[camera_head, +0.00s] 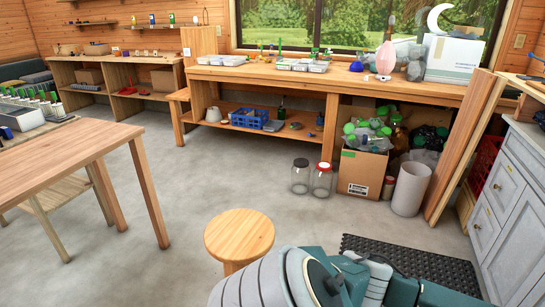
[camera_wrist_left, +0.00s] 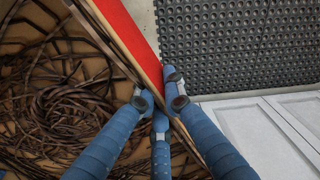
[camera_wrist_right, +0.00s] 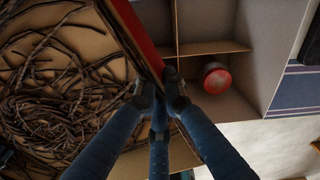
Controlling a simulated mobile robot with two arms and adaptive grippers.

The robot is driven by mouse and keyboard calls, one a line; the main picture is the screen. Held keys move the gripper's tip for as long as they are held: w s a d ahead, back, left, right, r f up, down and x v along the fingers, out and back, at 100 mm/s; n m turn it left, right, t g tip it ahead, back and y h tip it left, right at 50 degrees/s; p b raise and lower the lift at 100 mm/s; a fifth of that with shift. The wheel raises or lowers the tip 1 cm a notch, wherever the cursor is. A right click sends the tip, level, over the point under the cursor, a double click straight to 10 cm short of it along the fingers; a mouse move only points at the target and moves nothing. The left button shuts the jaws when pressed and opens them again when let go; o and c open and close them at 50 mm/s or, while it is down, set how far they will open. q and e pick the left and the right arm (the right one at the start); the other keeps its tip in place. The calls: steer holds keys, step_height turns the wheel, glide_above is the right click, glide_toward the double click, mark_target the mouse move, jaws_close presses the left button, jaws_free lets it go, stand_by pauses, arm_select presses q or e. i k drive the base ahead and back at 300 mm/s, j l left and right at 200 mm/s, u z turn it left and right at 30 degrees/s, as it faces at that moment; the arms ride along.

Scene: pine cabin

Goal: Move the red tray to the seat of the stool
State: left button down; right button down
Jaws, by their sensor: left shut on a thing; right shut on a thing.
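The red tray is out of the head view; its red wall shows in the left wrist view (camera_wrist_left: 122,32) and the right wrist view (camera_wrist_right: 134,32). Dark tangled twigs show beside that wall, over a tan surface. My left gripper (camera_wrist_left: 161,92) is shut on the tray's wall, with fingers on both sides of it. My right gripper (camera_wrist_right: 163,92) is shut on another part of the wall in the same way. The stool (camera_head: 239,235) stands at the bottom middle of the head view, its round wooden seat bare. My teal and grey arm partly hides the floor to its right.
A black perforated mat (camera_head: 400,258) lies on the floor right of the stool, near a grey cabinet (camera_head: 525,190). A wooden table (camera_head: 75,155) stands at left. A workbench (camera_head: 330,82) runs along the back. Two glass jars (camera_head: 300,178) stand before it. Floor around the stool's left is clear.

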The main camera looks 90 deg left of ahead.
mark_target(240, 230)
steer(key=u, duration=1.5)
steer(key=i+j+u, duration=0.15)
steer(key=j+u, duration=0.15)
steer(key=i+j+u, duration=0.15)
steer(key=j+u, duration=0.2)
steer(key=i+j+u, duration=0.3)
steer(key=i+j, duration=0.55)
steer(key=j, duration=0.2)
